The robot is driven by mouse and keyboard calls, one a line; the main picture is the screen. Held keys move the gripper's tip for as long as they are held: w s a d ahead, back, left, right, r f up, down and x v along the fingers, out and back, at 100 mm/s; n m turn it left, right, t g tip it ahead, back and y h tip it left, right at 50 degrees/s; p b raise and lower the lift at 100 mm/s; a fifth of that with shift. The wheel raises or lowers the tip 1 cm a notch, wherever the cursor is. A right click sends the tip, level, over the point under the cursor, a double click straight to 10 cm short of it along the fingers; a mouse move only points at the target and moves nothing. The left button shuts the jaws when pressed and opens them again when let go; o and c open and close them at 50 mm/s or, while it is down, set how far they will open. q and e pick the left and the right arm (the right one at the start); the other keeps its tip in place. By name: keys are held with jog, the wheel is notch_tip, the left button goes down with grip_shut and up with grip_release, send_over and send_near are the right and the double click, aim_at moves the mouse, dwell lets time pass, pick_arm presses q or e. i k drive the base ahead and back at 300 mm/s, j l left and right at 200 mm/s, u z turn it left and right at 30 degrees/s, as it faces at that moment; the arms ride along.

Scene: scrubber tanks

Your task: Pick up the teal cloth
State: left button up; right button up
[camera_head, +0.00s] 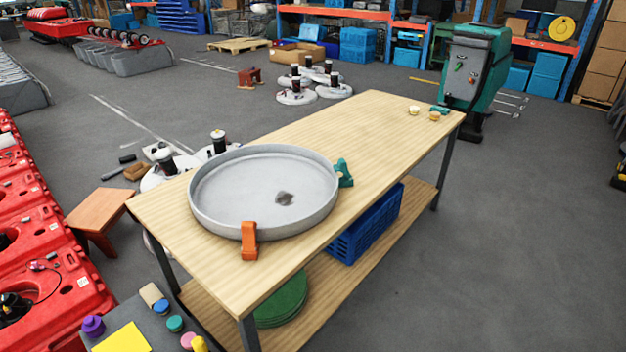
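A small flat teal piece (440,110) lies at the far right end of the wooden table, near two small tan round items (424,113). It may be the cloth, but it is too small to tell. A second, upright teal-green piece (344,173) stands against the right side of a large round grey pan (262,190) on the table. It looks stiff, rather like a clamp or block. Neither of my grippers shows in the head view.
The wooden table (385,125) has clear top beyond the pan. An orange clamp-like piece (249,240) is at the pan's front rim. A blue crate (365,225) sits on the lower shelf. A green machine (475,65) stands behind the far end. Floor to the right is open.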

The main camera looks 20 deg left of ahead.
aim_at(443, 111)
jog(key=i+l+z, duration=0.25)
jog(key=i, duration=0.8)
jog(key=i+z, duration=0.3)
jog(key=i, duration=0.7)
